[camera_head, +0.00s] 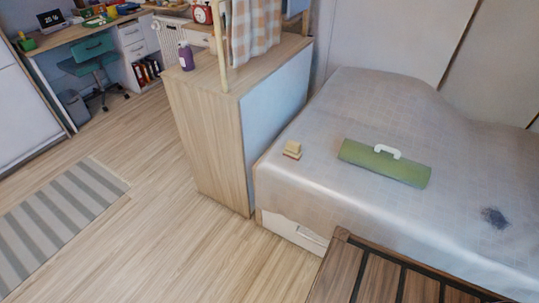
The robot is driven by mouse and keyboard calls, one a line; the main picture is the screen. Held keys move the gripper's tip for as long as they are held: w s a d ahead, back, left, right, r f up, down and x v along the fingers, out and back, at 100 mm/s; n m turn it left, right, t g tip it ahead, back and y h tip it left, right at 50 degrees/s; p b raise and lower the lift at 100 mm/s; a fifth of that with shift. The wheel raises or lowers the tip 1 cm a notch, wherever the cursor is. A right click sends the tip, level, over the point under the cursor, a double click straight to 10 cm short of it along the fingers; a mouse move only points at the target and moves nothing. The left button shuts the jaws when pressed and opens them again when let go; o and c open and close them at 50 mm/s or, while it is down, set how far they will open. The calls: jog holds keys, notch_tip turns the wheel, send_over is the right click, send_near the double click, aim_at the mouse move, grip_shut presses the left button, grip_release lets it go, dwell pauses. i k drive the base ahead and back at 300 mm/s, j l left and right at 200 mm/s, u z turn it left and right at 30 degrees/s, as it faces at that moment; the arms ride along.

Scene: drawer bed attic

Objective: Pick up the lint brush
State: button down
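A small tan block-like object with a reddish lower edge (292,150) lies on the bed (330,120) near its left edge. It may be the lint brush, but it is too small to be sure. A green, roll-like object with a white handle on top (410,171) lies to its right on the bed. A gap of bare cover separates the two. My gripper is not in this view.
A dark blotch (494,217) marks the cover at right. A slatted brown wooden piece (380,276) stands in front of the bed. A wooden cabinet (210,125) with a purple bottle (186,58) stands left of the bed. Floor (160,235) is open at left, beside a striped rug (55,225).

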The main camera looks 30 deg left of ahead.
aim_at(293, 150)
jog(key=i+l+u, duration=0.1)
jog(key=u, duration=0.35)
jog(key=l+u, duration=0.25)
jog(key=u, duration=0.25)
jog(key=l+u, duration=0.25)
jog(key=u, duration=0.2)
jog(key=i+l, duration=0.1)
jog(key=i, duration=0.4)
jog(key=i+j+z, duration=0.15)
jog(key=j, duration=0.15)
jog(key=i+j+z, duration=0.15)
jog(key=j, duration=0.15)
jog(key=k, duration=0.05)
